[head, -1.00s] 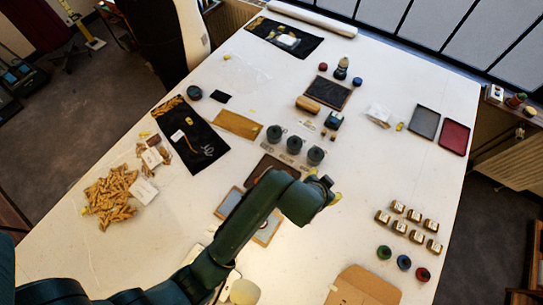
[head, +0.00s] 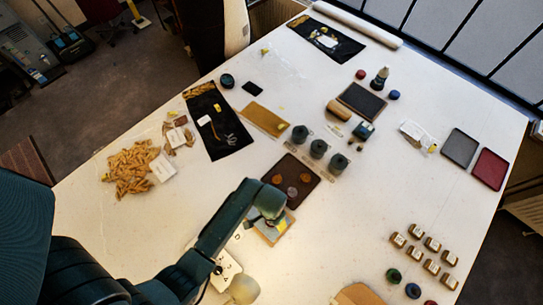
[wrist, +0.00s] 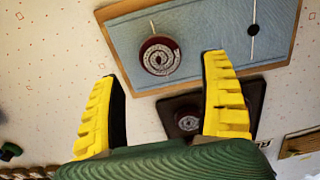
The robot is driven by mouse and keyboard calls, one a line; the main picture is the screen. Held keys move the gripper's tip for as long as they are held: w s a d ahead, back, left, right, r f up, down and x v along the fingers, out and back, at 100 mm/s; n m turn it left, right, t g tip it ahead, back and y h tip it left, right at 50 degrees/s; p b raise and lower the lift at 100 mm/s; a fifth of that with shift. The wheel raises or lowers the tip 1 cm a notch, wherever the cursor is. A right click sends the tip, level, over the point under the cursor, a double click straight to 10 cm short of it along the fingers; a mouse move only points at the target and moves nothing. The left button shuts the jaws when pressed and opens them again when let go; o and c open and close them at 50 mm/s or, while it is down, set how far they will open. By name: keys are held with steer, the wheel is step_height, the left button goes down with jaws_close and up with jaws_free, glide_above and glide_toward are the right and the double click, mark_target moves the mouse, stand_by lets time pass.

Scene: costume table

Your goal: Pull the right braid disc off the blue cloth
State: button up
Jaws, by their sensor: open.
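The blue cloth (wrist: 205,40) lies on a wooden-edged board in the wrist view. A dark red disc with a pale braid spiral, the braid disc (wrist: 158,57), sits on it near its left part. My gripper (wrist: 160,66) is open, with its yellow fingertips to either side of the disc in the picture. Nothing is between the fingers that I can see touching them; the height gap is unclear. In the head view my gripper (head: 274,222) is over the blue cloth (head: 268,232) and hides much of it.
A dark tray (head: 312,166) with several round discs lies just beyond the cloth; one braid disc (wrist: 188,122) on it shows between my fingers. Grey pots (head: 318,149) stand behind the tray.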

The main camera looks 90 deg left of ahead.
steer(key=shift+f+b, duration=1.25)
steer(key=shift+f, duration=1.25)
steer(key=c, duration=1.3)
